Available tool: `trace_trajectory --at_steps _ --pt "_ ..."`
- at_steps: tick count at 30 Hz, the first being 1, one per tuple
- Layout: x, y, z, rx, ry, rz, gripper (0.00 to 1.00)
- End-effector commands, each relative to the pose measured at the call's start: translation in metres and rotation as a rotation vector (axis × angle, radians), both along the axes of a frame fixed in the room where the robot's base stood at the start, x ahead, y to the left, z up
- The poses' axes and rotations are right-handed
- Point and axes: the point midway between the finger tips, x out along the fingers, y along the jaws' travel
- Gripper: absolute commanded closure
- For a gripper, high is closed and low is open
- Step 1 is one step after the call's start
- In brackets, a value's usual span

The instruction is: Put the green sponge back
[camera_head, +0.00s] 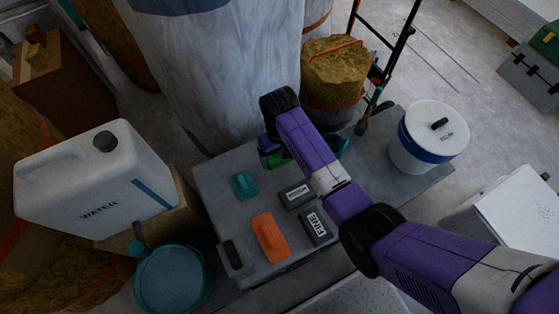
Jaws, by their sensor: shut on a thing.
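My gripper (268,150) is at the far part of the grey work surface, partly hidden behind my own purple arm. It is shut on a green thing, which looks like the green sponge (276,160); only a small piece of it shows. I cannot tell whether the sponge touches the surface. A teal block (245,185) lies on the grey surface (217,190), to the left of and nearer than the gripper. Another teal thing (342,146) shows to the right of my arm, partly covered by it.
An orange block (270,237) and two dark labelled blocks (297,195) (316,227) lie on the surface. A dark piece (232,253) sits at its near-left corner. A white water jug (85,180) and teal bucket (172,282) stand left; a white lidded bucket (426,150) stands right.

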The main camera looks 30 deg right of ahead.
Motion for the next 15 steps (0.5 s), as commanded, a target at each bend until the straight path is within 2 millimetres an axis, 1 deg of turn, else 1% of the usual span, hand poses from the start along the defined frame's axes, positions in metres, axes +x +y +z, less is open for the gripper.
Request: trace_trajectory --at_steps 2,6,9,15 --pt "0.000 0.000 -0.007 0.000 0.002 0.000 0.47" --pt "0.000 0.000 -0.027 0.000 0.002 0.000 0.47" --pt "0.000 0.000 -0.037 0.000 0.001 0.000 0.47" --pt "0.000 0.000 -0.038 0.000 -0.001 0.000 0.47"
